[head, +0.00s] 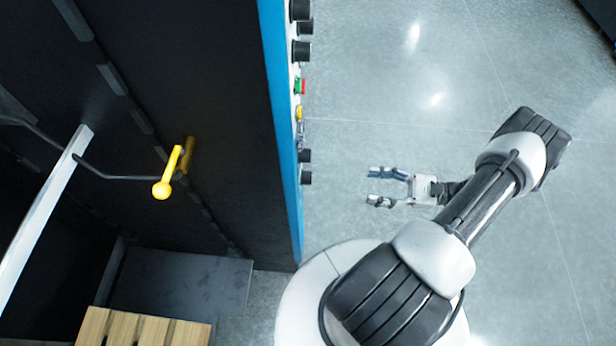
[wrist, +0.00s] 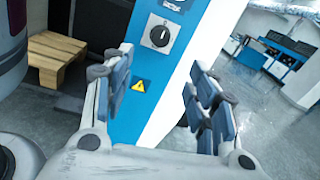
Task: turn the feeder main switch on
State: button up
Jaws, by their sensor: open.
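A round black rotary switch (wrist: 160,36) with a pale pointer mark sits on a white plate on the blue-edged machine panel in the wrist view. A dark label (wrist: 173,4) above it is cut by the top edge and I cannot read it. I cannot tell the switch's position for certain. In the head view the panel is edge-on, with black knobs (head: 306,177) sticking out low on its right side. My gripper (head: 373,186) is open and empty, to the right of these knobs and apart from them. In the wrist view its fingers (wrist: 160,68) stand either side, below the switch.
A yellow warning sticker (wrist: 139,86) is below the switch. Higher on the panel edge are a green and red button (head: 300,86) and more knobs (head: 301,51). A yellow lever (head: 168,178) and a wooden pallet (head: 140,329) are at left. Floor (head: 400,90) right of the panel is clear.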

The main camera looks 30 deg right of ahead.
aim_at(307, 178)
jog(key=b+x, duration=0.1)
jog(key=x, duration=1.6)
jog(key=shift+w, duration=0.15)
jog(key=shift+f, duration=0.1)
jog(key=shift+c, duration=0.5)
jog(key=c, duration=1)
